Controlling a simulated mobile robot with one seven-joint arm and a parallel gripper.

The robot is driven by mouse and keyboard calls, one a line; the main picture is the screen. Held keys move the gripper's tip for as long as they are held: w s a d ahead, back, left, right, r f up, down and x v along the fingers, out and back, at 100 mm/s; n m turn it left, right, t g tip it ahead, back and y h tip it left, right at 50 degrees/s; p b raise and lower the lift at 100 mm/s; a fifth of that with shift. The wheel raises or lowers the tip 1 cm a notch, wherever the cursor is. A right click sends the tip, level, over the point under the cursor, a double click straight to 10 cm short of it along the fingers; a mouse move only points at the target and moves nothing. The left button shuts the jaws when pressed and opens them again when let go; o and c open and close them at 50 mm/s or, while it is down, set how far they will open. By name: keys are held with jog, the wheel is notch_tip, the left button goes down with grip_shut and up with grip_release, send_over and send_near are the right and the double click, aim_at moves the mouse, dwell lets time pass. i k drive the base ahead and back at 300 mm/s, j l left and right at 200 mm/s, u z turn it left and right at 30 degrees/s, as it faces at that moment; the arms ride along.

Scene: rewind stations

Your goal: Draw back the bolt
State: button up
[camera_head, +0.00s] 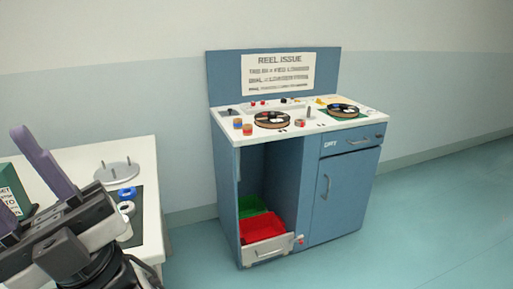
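A blue cabinet (228,195) with a white top stands against the wall. A small red-tipped piece (300,239) sits at the right end of the low pale drawer front (268,249); it may be the bolt, but it is too small to tell its position. The cabinet's closed right door (342,200) has a vertical handle (326,187); I see no clear bolt on it. My gripper (12,168) is at the lower left, well away from the cabinet. Its two purple fingers are spread apart, and I see nothing between them.
A red bin (263,227) and a green bin (250,206) sit in the open bay. Reels (272,119) and small parts lie on the cabinet top. A white table (150,190) with a round metal plate (117,171) stands at left. Floor at right is clear.

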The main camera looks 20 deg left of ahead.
aim_at(296, 239)
jog(key=i+j, duration=0.15)
jog(key=i, duration=0.45)
jog(key=i+j+u, duration=0.15)
jog(key=i, duration=0.45)
